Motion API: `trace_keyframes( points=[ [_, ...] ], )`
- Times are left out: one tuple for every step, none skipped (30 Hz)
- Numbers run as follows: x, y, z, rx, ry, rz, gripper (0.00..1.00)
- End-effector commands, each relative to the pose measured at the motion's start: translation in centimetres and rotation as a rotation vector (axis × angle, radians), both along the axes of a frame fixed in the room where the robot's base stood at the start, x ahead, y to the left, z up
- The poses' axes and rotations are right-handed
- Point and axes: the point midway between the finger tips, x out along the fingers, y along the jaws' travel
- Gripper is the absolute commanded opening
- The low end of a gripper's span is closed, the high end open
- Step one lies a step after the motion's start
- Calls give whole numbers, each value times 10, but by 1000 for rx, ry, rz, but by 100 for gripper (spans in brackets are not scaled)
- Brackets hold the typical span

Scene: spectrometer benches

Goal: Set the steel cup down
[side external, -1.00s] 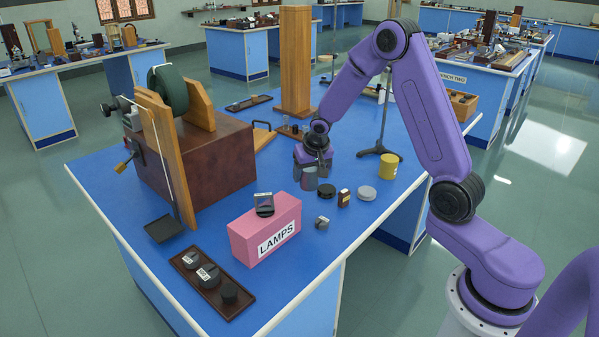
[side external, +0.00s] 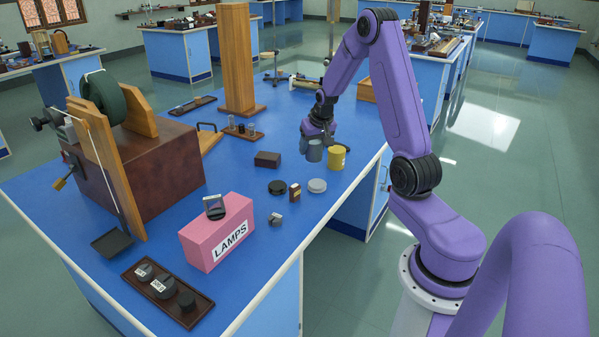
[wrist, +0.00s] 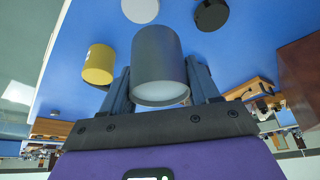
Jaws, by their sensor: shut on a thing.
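The steel cup (side external: 314,151) is a plain grey cylinder, and it also fills the middle of the wrist view (wrist: 158,58). My gripper (side external: 309,147) is shut on it, with one finger on each side (wrist: 160,88). In the side view the cup looks upright, over the right part of the blue bench (side external: 345,112). I cannot tell whether its base touches the bench top. A yellow cylinder (side external: 337,157) stands close to its right in the side view and to its left in the wrist view (wrist: 98,65).
A brown block (side external: 267,159) is left of the cup.

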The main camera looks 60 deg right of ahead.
Motion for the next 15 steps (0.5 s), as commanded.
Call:
trace_keyframes(
  points=[
    [-3, -6, 0, -1, -3, -6, 23],
    [-3, -8, 0, -2, -4, -6, 23],
    [-3, -11, 0, -2, -4, -6, 23],
    [-2, -13, -1, -2, -3, -5, 23],
    [0, -15, -2, -3, -4, -5, 23],
    [3, -18, -4, -2, -4, -6, 23],
    [6, -21, -6, -3, -4, -5, 23],
    [10, -23, -8, -2, -3, -5, 23],
    [16, -27, -12, -2, -3, -5, 23],
    [20, -30, -14, -2, -3, -5, 23],
    [24, -33, -16, -2, -3, -4, 23],
    [30, -36, -19, -3, -4, -4, 23],
    [34, -39, -22, -2, -3, -4, 23],
    [38, -42, -23, -2, -3, -4, 23],
    [43, -45, -26, -2, -3, -4, 23]
  ],
)
